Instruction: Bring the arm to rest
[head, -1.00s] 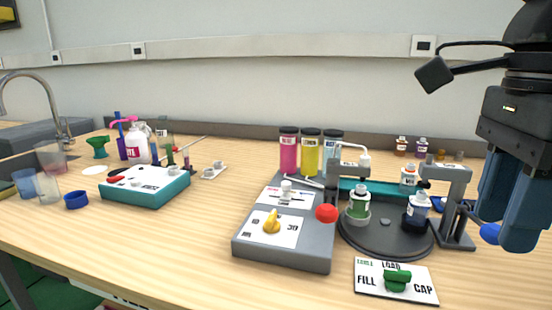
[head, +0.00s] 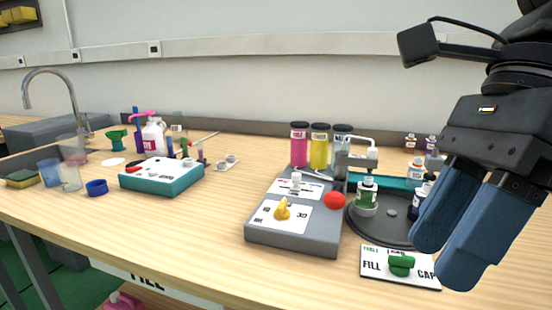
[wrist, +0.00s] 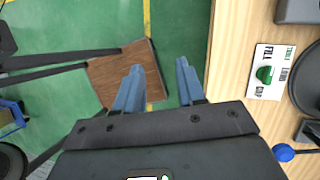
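My gripper (head: 440,262) is at the right of the head view, in front of the turntable's right side. Its two blue fingers point down and hold nothing. In the wrist view my gripper (wrist: 159,80) shows its fingers apart with a clear gap between them, over the green floor beside the table's edge. My arm above it is mostly out of the frame.
The wooden table (head: 200,222) carries a grey dispenser (head: 290,240) with a yellow knob, a dark turntable (head: 385,232) with bottles, and a FILL/CAP card (head: 375,277). A teal box (head: 162,183) stands left. In the wrist view, a brown board (wrist: 118,76) lies below.

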